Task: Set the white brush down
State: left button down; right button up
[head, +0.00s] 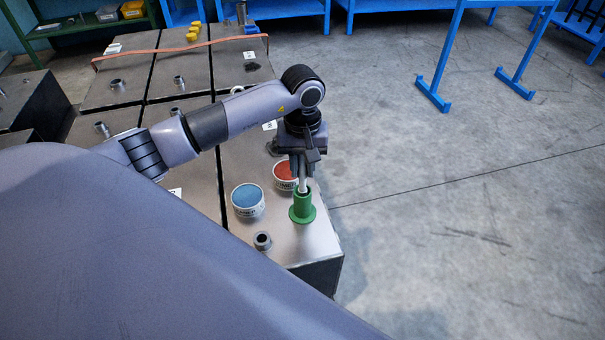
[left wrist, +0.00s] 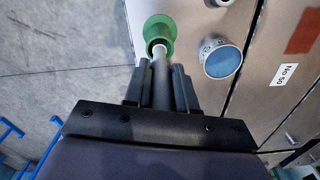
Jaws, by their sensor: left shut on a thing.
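My left gripper (head: 304,166) is shut on the white brush (head: 303,184), whose pale shaft points down. The shaft shows between the fingers (left wrist: 161,88) in the left wrist view. The brush's lower end meets the mouth of a green holder (head: 302,212) with a wide round foot, which also shows in the left wrist view (left wrist: 168,28). The end looks to be within the mouth, but how deep it sits is hidden. The holder stands upright near the right edge of the metal table (head: 285,245). My right gripper is not in view.
A blue-topped round tin (head: 248,201) stands left of the holder, and a red-topped one (head: 285,174) stands behind it. A small metal ring (head: 263,240) lies in front. Open floor (head: 450,230) is to the right.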

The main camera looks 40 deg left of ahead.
aim_at(303, 178)
pick_arm(q)
notch_tip(303, 178, down, 3)
jog(key=shift+f, duration=0.15)
jog(key=shift+f, duration=0.2)
jog(key=c, duration=0.9)
grip_release()
jog(key=shift+r, duration=0.1)
jog(key=shift+r, duration=0.1)
